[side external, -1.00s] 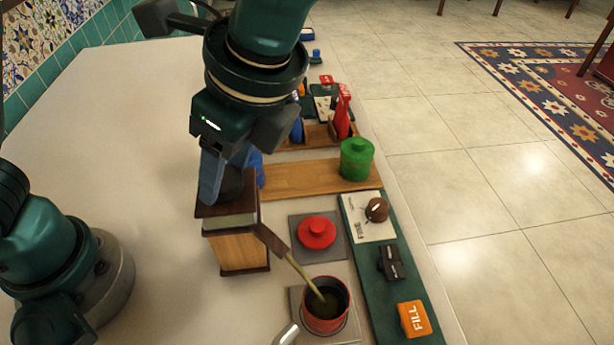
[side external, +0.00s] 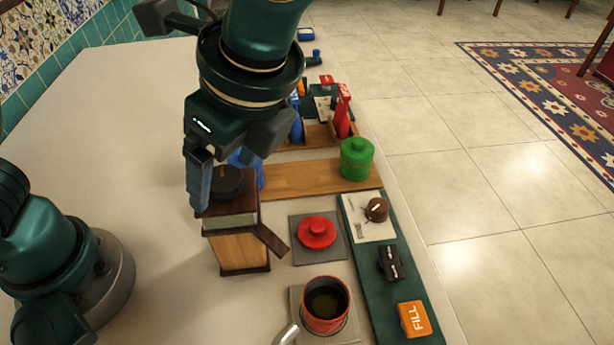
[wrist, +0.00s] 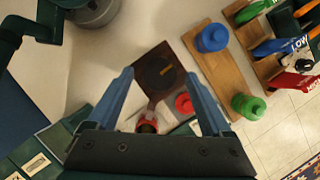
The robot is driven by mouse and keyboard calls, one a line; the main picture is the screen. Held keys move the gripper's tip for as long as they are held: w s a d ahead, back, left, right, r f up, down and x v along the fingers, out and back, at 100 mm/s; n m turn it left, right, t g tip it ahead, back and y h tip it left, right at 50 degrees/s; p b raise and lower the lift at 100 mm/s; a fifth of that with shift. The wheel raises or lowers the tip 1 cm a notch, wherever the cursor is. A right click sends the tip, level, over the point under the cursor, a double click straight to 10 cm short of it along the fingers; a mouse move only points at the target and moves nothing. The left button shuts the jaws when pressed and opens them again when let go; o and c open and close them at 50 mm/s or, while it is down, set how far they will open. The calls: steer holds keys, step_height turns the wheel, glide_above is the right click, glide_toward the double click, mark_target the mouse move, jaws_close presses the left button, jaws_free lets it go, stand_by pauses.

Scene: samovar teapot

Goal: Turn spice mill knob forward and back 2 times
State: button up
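The spice mill (side external: 238,247) is a wooden box with a dark top and a slanted dark spout, standing upright on the pale counter. Its round dark knob (side external: 229,181) sits on top; the wrist view shows the knob (wrist: 158,72) from above, with a small mark. My gripper (side external: 218,195) is over the mill with its blue fingers apart. In the wrist view my gripper (wrist: 159,74) is wide open, with the knob centred between the fingertips and visible gaps on both sides. The far finger is partly hidden in the side view.
A red lid (side external: 316,232) lies on a grey tile. A green canister (side external: 357,158) and a blue one (wrist: 212,38) are on a wooden board (side external: 300,181). A green control panel (side external: 408,277) runs along the right edge.

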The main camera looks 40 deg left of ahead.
steer(key=shift+v, duration=2.55)
steer(key=shift+x, duration=2.55)
jaws_close()
